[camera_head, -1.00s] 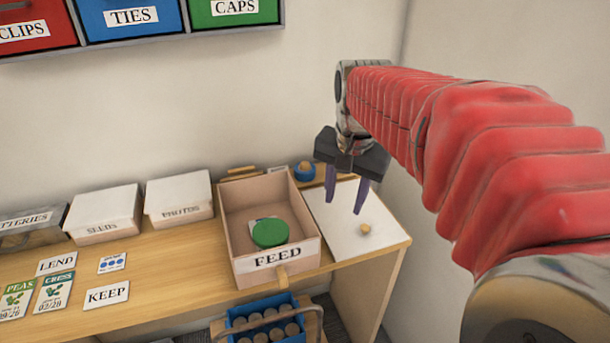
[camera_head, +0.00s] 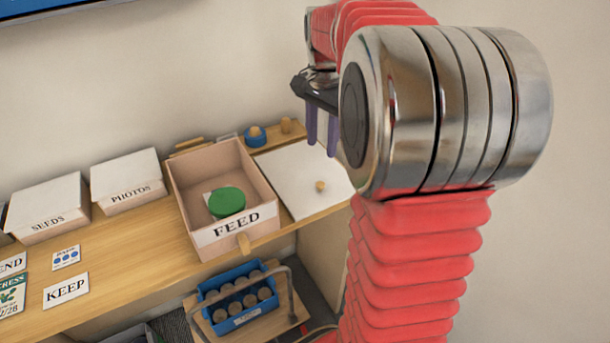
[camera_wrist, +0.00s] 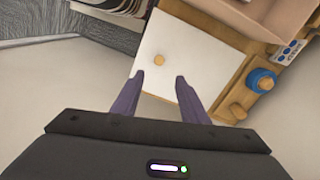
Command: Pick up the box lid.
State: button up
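The box lid (camera_head: 290,172) is a flat white panel with a small round wooden knob (camera_head: 320,186). It lies on the wooden bench, right of the open FEED box (camera_head: 258,180). My gripper (camera_head: 322,147) hangs above the lid with its two purple fingers pointing down. The fingers are apart and hold nothing. In the wrist view, the lid (camera_wrist: 195,55) lies beyond the fingertips of my gripper (camera_wrist: 159,78). The knob (camera_wrist: 159,60) shows between and just past the tips there. My arm covers part of the lid's right side in the head view.
The FEED box holds a round green lid (camera_head: 227,203). A blue-based wooden knob (camera_head: 255,136) and a wooden peg (camera_head: 288,126) stand behind the lid. White SEEDS (camera_head: 45,205) and PHOTOS (camera_head: 128,180) boxes stand left. A blue crate (camera_head: 215,290) sits below the bench. The wall is close behind.

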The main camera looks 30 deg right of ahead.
send_over(320, 183)
notch_tip(320, 183, down, 8)
jog(key=shift+f, duration=0.2)
dwell(0.4)
jog(key=shift+s+f, duration=0.1)
jog(key=shift+f, duration=2.5)
grip_shut()
